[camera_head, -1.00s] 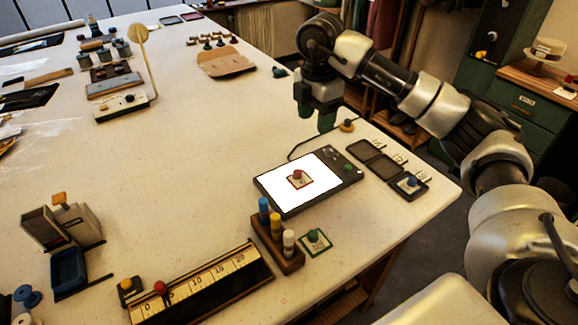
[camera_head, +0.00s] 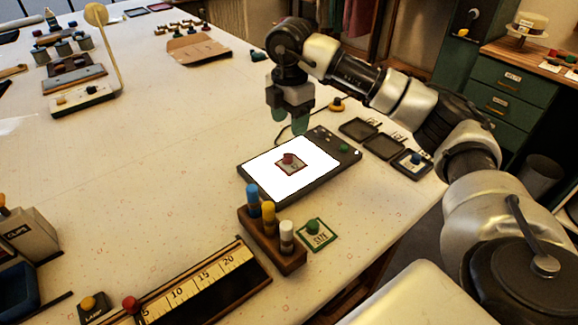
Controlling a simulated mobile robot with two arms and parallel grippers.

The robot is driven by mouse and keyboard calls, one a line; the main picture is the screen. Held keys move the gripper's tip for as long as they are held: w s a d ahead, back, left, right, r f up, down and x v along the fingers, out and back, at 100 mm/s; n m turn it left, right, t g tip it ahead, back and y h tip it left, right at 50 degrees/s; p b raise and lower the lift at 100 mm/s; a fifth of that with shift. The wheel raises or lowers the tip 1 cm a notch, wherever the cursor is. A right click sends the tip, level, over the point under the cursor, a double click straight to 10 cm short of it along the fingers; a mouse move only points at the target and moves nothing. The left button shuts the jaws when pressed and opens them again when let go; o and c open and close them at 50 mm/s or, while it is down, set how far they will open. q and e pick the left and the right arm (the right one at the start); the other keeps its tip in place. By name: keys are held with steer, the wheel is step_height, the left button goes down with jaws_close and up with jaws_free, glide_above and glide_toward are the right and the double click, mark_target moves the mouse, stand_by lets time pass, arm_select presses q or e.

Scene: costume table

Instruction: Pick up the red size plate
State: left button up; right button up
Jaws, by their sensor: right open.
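The red size plate (camera_head: 291,165) is a small square with a red border and a red knob. It lies on the lit white face of a dark light pad (camera_head: 262,187) near the table's right side. My right gripper (camera_head: 292,119) hangs above the far edge of the pad, beyond the plate, with its green-tipped fingers pointing down. It is open and empty, apart from the plate. My left gripper is not in view.
A green-bordered plate (camera_head: 316,235) lies beside a wooden block with blue, yellow and white pegs (camera_head: 270,242). A blue-knobbed plate (camera_head: 413,162) sits in one of several dark trays at right. A ruler (camera_head: 205,285) lies in front. The table's left middle is clear.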

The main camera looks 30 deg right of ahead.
glide_above(288, 155)
step_height(288, 155, down, 4)
steer(key=shift+s+d+f, duration=0.15)
steer(key=f+p, duration=0.1)
steer(key=f, duration=0.3)
steer(key=shift+a+f+p, duration=0.1)
steer(key=shift+a+p, duration=0.1)
steer(key=shift+p, duration=0.2)
steer(key=shift+w+f, duration=0.2)
steer(key=shift+f, duration=0.3)
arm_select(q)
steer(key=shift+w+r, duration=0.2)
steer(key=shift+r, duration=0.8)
arm_select(e)
jaws_close()
steer(key=shift+r, duration=0.15)
